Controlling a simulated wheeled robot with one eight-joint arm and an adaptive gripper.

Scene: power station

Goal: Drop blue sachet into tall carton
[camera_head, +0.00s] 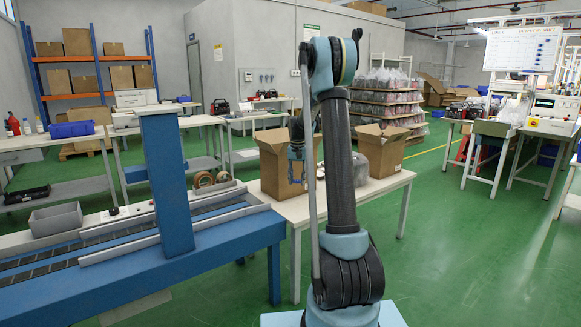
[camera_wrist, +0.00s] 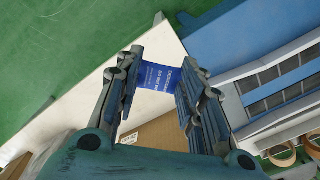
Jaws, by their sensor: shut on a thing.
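The blue sachet (camera_wrist: 160,78) with white print is held between the two fingers of my gripper (camera_wrist: 157,72) in the wrist view. In the head view my gripper (camera_head: 297,178) hangs pointing down in front of the left open brown carton (camera_head: 271,170), which looks the taller of two on the white table. I cannot make out the sachet there. Part of a brown carton (camera_wrist: 158,133) shows below the sachet in the wrist view, partly hidden by my gripper. The right open carton (camera_head: 388,150) stands behind my arm.
A blue conveyor (camera_head: 190,258) with a blue post (camera_head: 165,180) adjoins on the left.

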